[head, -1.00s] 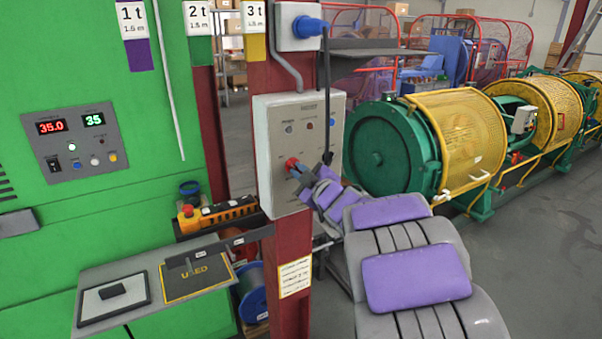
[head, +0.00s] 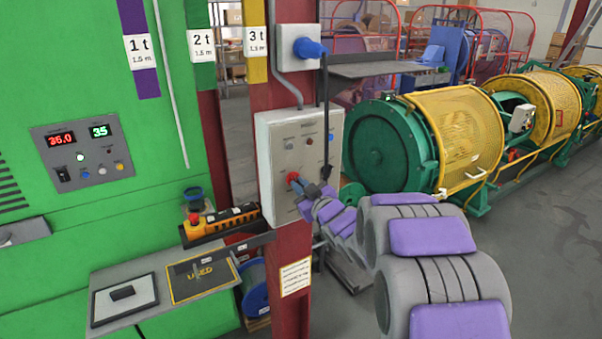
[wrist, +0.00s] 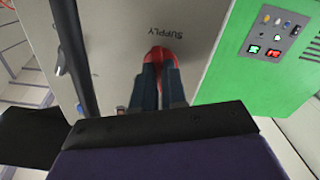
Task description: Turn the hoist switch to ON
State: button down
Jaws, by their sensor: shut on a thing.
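A grey switch box (head: 281,150) is fixed to a dark red post. Its red rotary switch (head: 291,177) is low on the front face. In the wrist view the red switch (wrist: 164,55) sits below the upside-down word SUPPLY. My gripper (head: 297,183) is shut on the red switch, one finger on each side; the fingers also show in the wrist view (wrist: 158,84). The fingers hide most of the handle, so I cannot tell which position it points to.
A black cable (head: 326,120) hangs from a blue plug (head: 309,48) beside the box. A green machine with a yellow mesh guard (head: 450,135) stands behind right.

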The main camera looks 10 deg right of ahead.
jog(key=shift+a+f+m+p, duration=0.1)
jog(key=shift+m+p, duration=5.4)
jog(key=shift+m, duration=0.9)
jog(key=c, duration=1.2)
grip_release()
jog(key=shift+w, duration=0.1)
